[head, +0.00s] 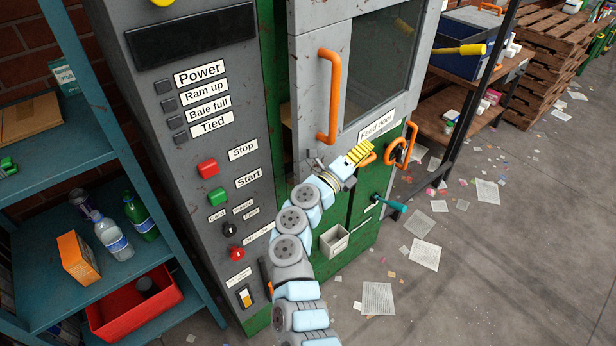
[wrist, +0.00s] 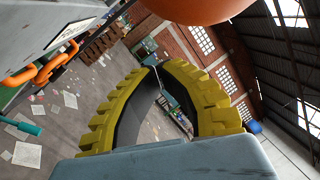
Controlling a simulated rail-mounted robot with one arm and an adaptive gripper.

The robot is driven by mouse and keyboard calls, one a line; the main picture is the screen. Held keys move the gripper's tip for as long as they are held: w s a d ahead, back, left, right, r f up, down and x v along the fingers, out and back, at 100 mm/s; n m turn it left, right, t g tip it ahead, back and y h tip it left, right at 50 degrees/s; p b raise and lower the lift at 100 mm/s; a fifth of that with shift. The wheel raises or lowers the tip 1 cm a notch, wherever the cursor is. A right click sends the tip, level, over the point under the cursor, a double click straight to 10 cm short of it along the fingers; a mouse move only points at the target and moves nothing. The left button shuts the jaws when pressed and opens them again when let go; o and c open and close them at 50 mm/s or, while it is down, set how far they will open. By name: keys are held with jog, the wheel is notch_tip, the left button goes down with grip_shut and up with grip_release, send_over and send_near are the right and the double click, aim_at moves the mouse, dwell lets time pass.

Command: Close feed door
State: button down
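The feed door (head: 306,98) is a grey panel with a dark window, a "Feed door" label (head: 376,126) and a vertical orange handle (head: 330,98). It looks ajar, with a dark gap along its left edge. My gripper (head: 360,153) is just below and right of the handle, in front of the door's lower edge. In the wrist view its yellow fingers (wrist: 160,66) curve together with tips almost meeting and nothing between them. A large orange rounded piece, probably the handle (wrist: 195,6), crosses the top. The door's labelled edge (wrist: 66,33) shows at upper left.
An orange latch (head: 402,147) and a teal-handled lever (head: 388,203) stick out below the door. The control panel (head: 205,235) stands left, with a blue shelf (head: 60,165) beyond it. A rack (head: 470,118) stands right. Papers litter the open floor.

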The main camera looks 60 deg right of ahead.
jog(key=d+n+t+h, duration=0.1)
jog(key=d+n+t, duration=0.2)
jog(key=d+t, duration=0.1)
jog(key=n+t+y+p, duration=0.3)
jog(key=n+t+y, duration=1.2)
jog(key=n+t, duration=0.5)
send_near(309, 169)
jog(key=x, duration=0.6)
jog(key=shift+w+r, duration=0.15)
jog(key=shift+w, duration=0.05)
jog(key=shift+x, duration=0.95)
